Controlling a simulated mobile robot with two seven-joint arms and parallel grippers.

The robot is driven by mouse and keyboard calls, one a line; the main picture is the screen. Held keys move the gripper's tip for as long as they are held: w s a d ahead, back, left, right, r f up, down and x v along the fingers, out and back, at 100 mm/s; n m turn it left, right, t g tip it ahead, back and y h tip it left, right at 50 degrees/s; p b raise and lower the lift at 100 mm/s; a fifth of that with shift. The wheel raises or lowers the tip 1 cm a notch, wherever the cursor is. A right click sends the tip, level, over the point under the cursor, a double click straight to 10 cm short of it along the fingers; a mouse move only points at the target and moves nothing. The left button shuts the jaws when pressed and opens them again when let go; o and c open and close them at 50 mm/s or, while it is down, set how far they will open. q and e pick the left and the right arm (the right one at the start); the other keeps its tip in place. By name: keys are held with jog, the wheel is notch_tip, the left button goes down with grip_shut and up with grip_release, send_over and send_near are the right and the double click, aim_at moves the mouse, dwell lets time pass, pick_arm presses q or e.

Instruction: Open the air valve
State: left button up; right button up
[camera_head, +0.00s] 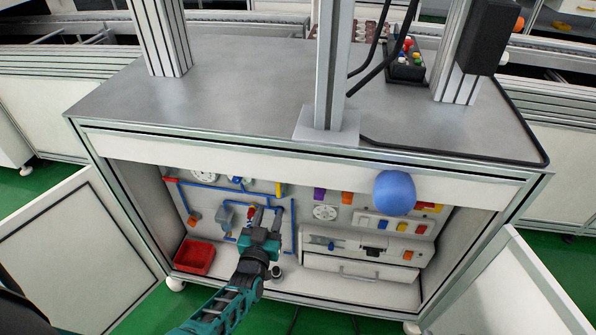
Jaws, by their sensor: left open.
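My left gripper (267,211) reaches into the open cabinet under the metal table, its two fingers apart and pointing at the back panel. A small red part (251,212) shows right by its left finger; it may be the air valve's handle, but the fingers partly hide it. I cannot tell whether they touch it. Blue air pipes (205,186) run along the panel around it. A grey unit (227,217) sits left of the gripper, and a yellow part (281,189) is above it. My right gripper is not in view.
A red bin (194,257) stands on the cabinet floor at left. A white drawer unit (360,269) is at right. A blue rounded thing (395,192) shows before the cabinet's upper right. Open doors (68,250) flank the cabinet. A button box (406,66) stands on the table.

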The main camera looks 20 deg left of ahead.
pick_arm(q)
jog(key=s+d+r+m+g+h+p, duration=0.2)
jog(key=s+d+r+p, duration=0.3)
jog(key=s, duration=0.4)
jog(key=s+d+r+m+g+h+p, duration=0.3)
jog(key=s+d+r+g+h+p, duration=0.1)
jog(key=s+r, duration=0.4)
jog(key=shift+s+d+r+g+p, duration=0.15)
jog(key=shift+s+d+g+p, duration=0.25)
jog(key=shift+s+d+p, duration=0.5)
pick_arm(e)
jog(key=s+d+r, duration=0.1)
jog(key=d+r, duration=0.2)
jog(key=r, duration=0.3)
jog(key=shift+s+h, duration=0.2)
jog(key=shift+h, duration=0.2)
pick_arm(q)
jog(key=shift+a, duration=0.1)
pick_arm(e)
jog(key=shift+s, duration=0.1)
pick_arm(q)
jog(key=shift+b, duration=0.35)
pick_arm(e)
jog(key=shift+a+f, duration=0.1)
